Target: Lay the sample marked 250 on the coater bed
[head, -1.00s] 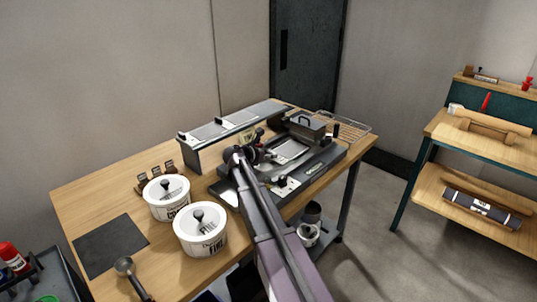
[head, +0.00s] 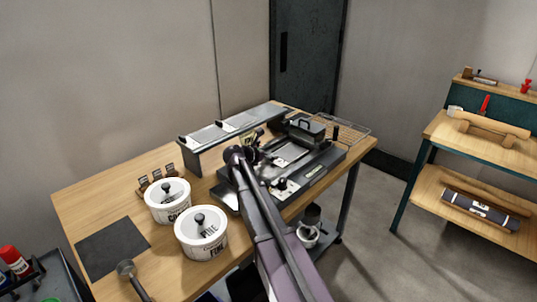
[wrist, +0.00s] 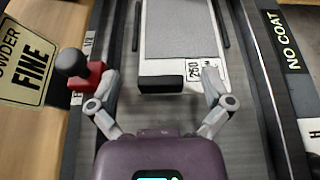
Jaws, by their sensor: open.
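The sample marked 250 (wrist: 180,30) is a grey sheet with a pale border, a printed 250 and a black end block (wrist: 160,84). In the wrist view it lies flat between two dark guides on the coater bed (wrist: 245,110). The coater bed (head: 312,166) also shows in the head view, partly hidden by my arm. My gripper (wrist: 160,80) is open, with one finger on each side of the black block. Clear gaps show between the fingers and the block. In the head view my gripper (head: 243,155) is over the coater's near left part, its fingers mostly hidden.
A red block with a dark knob (wrist: 85,72) stands close to my left finger. A dark box with a handle (head: 306,128) sits on the coater's far end. A rack with plates (head: 235,130) stands behind. Two white tubs (head: 201,238) stand at the left.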

